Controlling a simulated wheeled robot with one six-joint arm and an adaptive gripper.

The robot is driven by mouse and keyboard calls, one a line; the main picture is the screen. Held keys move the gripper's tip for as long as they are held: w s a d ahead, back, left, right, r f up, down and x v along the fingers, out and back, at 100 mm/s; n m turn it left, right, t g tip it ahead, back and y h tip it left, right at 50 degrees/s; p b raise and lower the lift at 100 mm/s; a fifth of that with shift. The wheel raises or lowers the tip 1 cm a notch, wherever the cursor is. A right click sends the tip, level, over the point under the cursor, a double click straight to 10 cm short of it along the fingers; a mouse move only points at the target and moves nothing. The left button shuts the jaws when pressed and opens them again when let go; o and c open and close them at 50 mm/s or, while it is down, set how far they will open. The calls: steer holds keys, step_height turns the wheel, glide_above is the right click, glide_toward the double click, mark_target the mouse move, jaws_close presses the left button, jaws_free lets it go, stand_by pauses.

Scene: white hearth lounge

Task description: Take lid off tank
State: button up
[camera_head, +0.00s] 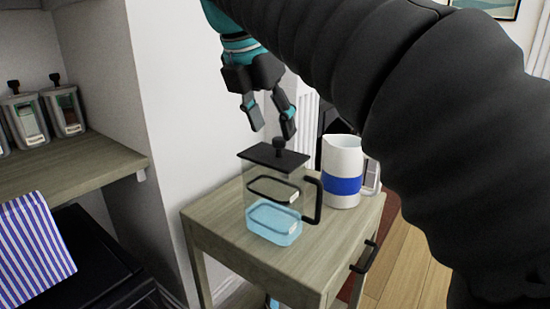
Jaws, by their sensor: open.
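A clear tank (259,190) with a black side handle (314,200) stands upright on a small wooden side table (222,247). Its flat black lid (262,157) sits on top, with a black knob (279,145) standing up from it. My gripper (271,122) points down above the lid, open and empty. Its fingertips are on either side of the space just above the knob. I cannot tell whether they touch the lid.
A white pitcher (343,160) with a blue band stands close behind the tank at right. Lidded jars (25,118) stand on a wooden shelf (90,168) at left. A striped blue cloth (30,245) lies on a black surface below. A white wall is behind the table.

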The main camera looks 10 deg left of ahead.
mark_target(279, 138)
steer(key=b+x, duration=0.1)
steer(key=x, duration=0.3)
steer(key=shift+w+d+f, duration=0.15)
steer(key=shift+w, duration=0.15)
jaws_close()
